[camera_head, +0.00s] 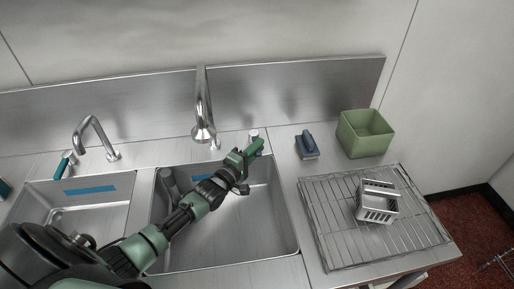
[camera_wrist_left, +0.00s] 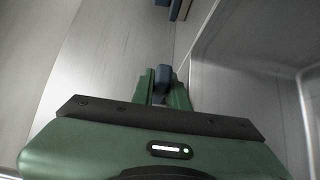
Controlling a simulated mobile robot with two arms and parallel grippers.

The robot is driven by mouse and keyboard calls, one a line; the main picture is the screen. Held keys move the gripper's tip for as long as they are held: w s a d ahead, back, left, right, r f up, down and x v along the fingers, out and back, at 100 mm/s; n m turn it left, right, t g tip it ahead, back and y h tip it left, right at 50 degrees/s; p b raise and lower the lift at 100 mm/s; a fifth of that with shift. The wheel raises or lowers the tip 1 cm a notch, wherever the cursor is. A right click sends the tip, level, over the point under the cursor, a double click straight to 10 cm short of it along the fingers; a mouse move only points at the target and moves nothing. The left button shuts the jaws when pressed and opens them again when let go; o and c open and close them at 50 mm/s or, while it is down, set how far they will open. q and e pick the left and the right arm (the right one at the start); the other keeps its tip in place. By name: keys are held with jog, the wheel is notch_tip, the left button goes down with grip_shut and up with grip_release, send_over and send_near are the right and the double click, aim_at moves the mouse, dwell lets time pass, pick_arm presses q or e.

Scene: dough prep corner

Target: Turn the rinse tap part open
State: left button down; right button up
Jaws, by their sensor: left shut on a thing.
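A tall metal tap (camera_head: 203,105) arches over the back of the right basin (camera_head: 275,215). A small pale post (camera_head: 253,134) stands on the rear ledge to the right of this tap. My left gripper (camera_head: 254,148) reaches across the right basin to this post. In the left wrist view, my left gripper (camera_wrist_left: 162,88) is shut on a dark blue lever (camera_wrist_left: 163,80) between its two green fingers. The lever is mostly hidden by the gripper in the head view, so its turn angle cannot be told. My right gripper is not in view.
A lower tap (camera_head: 92,128) with a teal lever (camera_head: 64,165) stands by the left basin (camera_head: 110,215). A blue-handled scrubber (camera_head: 307,145) and a green bin (camera_head: 366,134) are right of my gripper. A wire rack (camera_head: 340,225) holds a metal basket (camera_head: 377,203).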

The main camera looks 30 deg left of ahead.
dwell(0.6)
pick_arm(q)
jog(key=shift+w+d+r+n+y+p, duration=0.1)
jog(key=shift+d+n+y+p, duration=0.15)
jog(key=shift+y+p, duration=0.2)
jog(key=shift+w+d+n+y+p, duration=0.2)
jog(key=shift+n+y+p, duration=0.3)
jog(key=shift+y, duration=0.35)
jog(key=shift+w+d+n+y, duration=0.25)
jog(key=shift+w+n+y, duration=0.15)
jog(key=shift+n+y, duration=0.6)
jog(key=shift+w+d+n+y+p, duration=0.15)
jog(key=shift+w+n+y+p, duration=0.15)
jog(key=shift+y, duration=0.7)
jog(key=shift+s, duration=0.1)
jog(key=c, duration=1.7)
grip_release()
